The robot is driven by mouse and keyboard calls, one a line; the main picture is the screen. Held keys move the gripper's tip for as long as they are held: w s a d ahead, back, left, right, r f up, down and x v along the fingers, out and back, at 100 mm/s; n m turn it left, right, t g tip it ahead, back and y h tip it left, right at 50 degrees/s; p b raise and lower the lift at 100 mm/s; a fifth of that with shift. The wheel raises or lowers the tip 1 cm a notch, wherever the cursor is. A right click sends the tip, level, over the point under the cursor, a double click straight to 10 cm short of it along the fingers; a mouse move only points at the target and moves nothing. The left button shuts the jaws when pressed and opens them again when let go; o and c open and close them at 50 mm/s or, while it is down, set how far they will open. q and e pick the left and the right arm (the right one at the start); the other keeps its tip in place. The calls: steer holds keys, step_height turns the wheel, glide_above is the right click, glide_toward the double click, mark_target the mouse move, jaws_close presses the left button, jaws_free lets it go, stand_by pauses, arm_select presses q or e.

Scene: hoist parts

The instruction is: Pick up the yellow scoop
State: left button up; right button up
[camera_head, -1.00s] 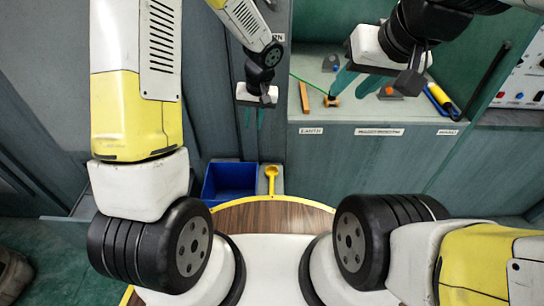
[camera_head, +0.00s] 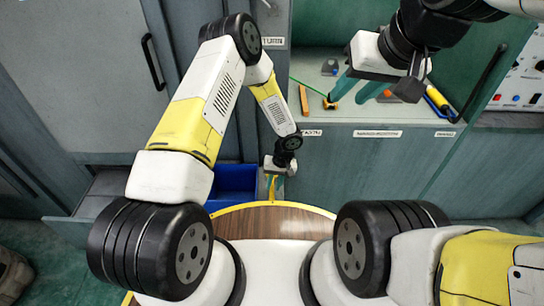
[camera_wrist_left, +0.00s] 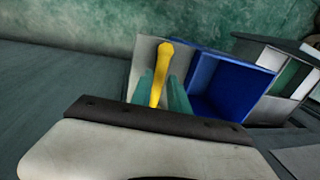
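The yellow scoop (camera_head: 271,188) is beside the blue bin, just beyond the wooden table's curved edge. My left gripper (camera_head: 272,180) points down at it; its fingers are small and partly hidden in the head view. In the left wrist view the scoop (camera_wrist_left: 160,75) lies between the two teal fingers (camera_wrist_left: 160,90). They are apart, one on each side, and I cannot tell whether either touches it. My right gripper (camera_head: 356,90) is open and empty, in front of the shelf at upper right.
The blue bin (camera_head: 236,180) stands right beside the scoop; its open inside also shows in the left wrist view (camera_wrist_left: 228,85). The shelf (camera_head: 312,88) holds small orange and blue parts and a yellow-and-blue tool (camera_head: 438,98). The round wooden table (camera_head: 275,222) is bare.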

arm_select(q)
steer(key=shift+a+f, duration=0.25)
steer(key=shift+f, duration=1.05)
jaws_close()
steer(key=shift+r, duration=0.1)
